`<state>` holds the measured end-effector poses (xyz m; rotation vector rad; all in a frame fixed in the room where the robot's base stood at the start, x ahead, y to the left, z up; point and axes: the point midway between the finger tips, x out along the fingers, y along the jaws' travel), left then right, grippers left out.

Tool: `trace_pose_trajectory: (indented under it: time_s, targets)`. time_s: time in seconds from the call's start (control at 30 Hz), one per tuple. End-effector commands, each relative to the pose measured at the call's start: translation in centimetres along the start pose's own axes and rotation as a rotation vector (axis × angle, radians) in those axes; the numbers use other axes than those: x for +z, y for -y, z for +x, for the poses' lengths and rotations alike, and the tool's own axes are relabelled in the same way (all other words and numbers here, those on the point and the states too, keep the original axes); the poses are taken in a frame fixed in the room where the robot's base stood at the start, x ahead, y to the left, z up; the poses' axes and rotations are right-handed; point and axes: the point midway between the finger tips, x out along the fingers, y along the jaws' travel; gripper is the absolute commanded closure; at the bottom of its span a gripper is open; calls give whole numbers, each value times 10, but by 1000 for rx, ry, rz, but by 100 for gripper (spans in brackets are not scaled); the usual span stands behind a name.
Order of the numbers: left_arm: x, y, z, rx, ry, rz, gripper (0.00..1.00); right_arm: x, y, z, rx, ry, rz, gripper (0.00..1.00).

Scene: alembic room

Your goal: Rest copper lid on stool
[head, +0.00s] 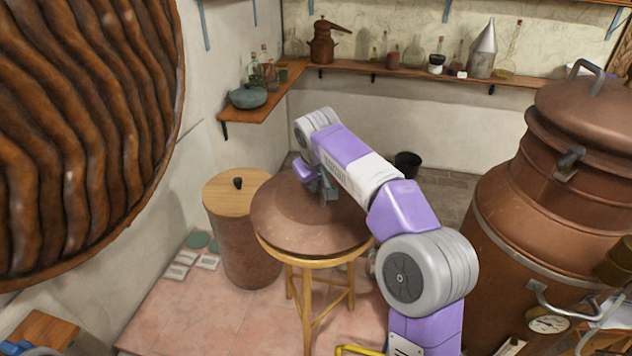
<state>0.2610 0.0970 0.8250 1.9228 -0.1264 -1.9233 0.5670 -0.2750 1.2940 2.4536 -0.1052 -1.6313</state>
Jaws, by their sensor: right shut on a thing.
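The copper lid (285,228) is a wide, brown, shallow dome, right over the wooden stool (305,308). It hides nearly all of the stool's seat; only the pale front rim and the legs show. The lid looks level and seems to lie on the seat, but I cannot tell whether it touches all round. My right gripper (325,192) points down at the middle of the lid and is shut on its top, where the handle is mostly hidden by the gripper and arm. My left gripper is out of view.
A barrel with a wooden top (237,195) stands close left of the stool. A large copper still (525,225) stands at the right. Wall shelves (385,76) hold glassware at the back. Small tiles (185,262) lie on the floor at left.

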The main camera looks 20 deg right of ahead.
Motion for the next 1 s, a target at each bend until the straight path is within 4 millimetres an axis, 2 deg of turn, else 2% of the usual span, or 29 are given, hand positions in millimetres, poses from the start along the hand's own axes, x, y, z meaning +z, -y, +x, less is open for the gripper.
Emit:
trace_pose_trajectory:
  time_s: [0.73,0.77,0.8,0.93,1.0]
  targets:
    - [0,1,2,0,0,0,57,1,0,2,0,-4,1,100]
    - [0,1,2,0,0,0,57,1,0,2,0,-4,1,82]
    - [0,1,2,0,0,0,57,1,0,2,0,-4,1,76]
    - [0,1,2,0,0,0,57,1,1,3,0,-2,0,57]
    - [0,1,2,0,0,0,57,1,1,3,0,-2,0,57]
